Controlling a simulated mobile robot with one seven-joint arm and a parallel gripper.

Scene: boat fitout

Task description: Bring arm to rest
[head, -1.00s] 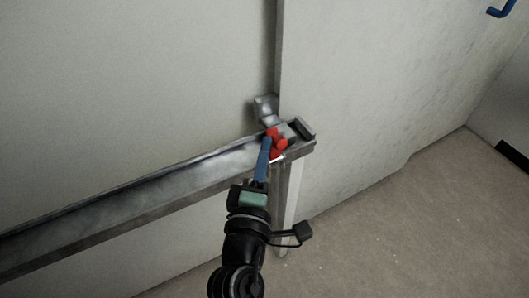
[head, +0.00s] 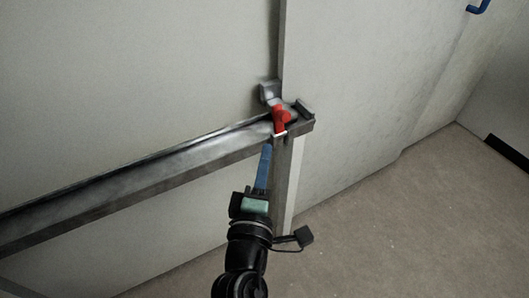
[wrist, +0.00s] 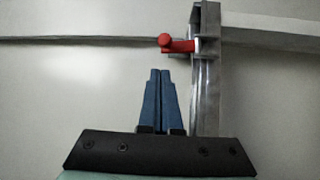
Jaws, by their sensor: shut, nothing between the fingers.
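My gripper (head: 267,147) has blue fingers and is shut and empty in the head view. It points up at the end of a grey metal rail, just below a red handle (head: 280,119), and appears apart from it. In the wrist view my gripper (wrist: 160,72) shows its two blue fingers together. The red handle (wrist: 178,45) is above and slightly right of the fingertips there, with a visible gap.
The grey metal rail (head: 150,175) runs from the left to a post (head: 285,185) beside my gripper. Pale wall panels (head: 350,90) stand behind. The floor (head: 400,220) at the right is clear. A blue handle (head: 478,6) is at the top right.

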